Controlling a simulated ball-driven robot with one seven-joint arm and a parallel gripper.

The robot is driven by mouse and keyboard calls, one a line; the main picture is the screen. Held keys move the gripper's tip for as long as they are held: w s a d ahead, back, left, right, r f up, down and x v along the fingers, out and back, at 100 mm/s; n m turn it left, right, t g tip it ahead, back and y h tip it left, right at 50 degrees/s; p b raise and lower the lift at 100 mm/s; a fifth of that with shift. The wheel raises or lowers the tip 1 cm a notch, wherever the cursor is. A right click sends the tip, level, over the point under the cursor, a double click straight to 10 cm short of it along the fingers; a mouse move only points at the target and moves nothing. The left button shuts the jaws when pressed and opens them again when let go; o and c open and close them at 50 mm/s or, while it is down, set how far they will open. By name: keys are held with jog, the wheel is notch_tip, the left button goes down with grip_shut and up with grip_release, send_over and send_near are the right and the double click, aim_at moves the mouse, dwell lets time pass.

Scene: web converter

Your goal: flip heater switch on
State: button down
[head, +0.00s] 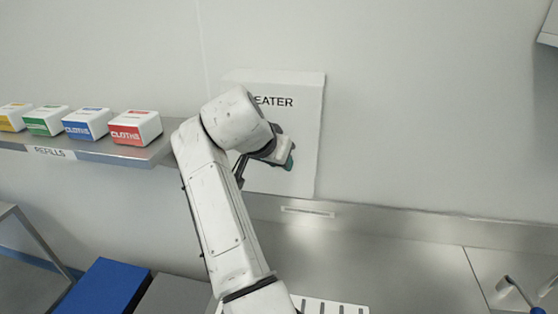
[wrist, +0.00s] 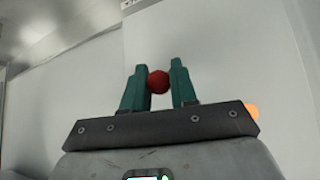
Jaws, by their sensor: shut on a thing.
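The white heater panel (head: 307,140) is on the back wall, with part of its label, "EATER", showing; my arm covers the rest. My gripper (head: 288,162) is at the panel's lower middle in the head view. In the wrist view my gripper (wrist: 158,82) has its two green fingers shut on a round red knob (wrist: 158,82), which sits between the fingertips. The lever or base behind the knob is hidden, so I cannot tell the switch's position. An orange glowing spot (wrist: 252,111) shows just past the right end of the gripper's body.
A refills shelf (head: 50,153) at left holds several cloth boxes, such as the red one (head: 136,128). A steel counter (head: 400,270) runs below the panel. A blue box (head: 104,288) is at lower left, and a blue-handled item (head: 515,290) at lower right.

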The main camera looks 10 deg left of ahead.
jog(key=shift+r, duration=0.1)
jog(key=c, duration=0.9)
grip_release()
jog(key=shift+a, duration=0.1)
jog(key=b+v, duration=0.3)
jog(key=v, duration=0.7)
jog(key=shift+s+r, duration=0.2)
jog(key=shift+r, duration=0.05)
